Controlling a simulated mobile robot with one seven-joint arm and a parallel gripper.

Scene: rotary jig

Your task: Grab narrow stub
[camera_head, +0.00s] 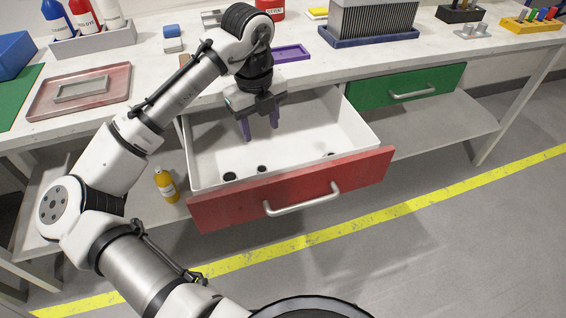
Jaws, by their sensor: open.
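My gripper (259,130) points down inside the open red-fronted drawer (290,188), toward its back. Its two purple fingers are apart with nothing visible between them. Several small dark round pieces lie on the white drawer floor near the front: one at the left (229,176), one beside it (262,169) and one at the right (330,155). They are in front of my fingers and apart from them. They are too small to tell which is the narrow stub. The front panel may hide part of the floor.
A closed green drawer (405,88) is to the right. A yellow bottle (165,185) stands on the lower shelf at left. The worktop above carries a pink tray (80,92), a purple tray (284,54) and a finned block (373,18). The drawer walls surround my gripper.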

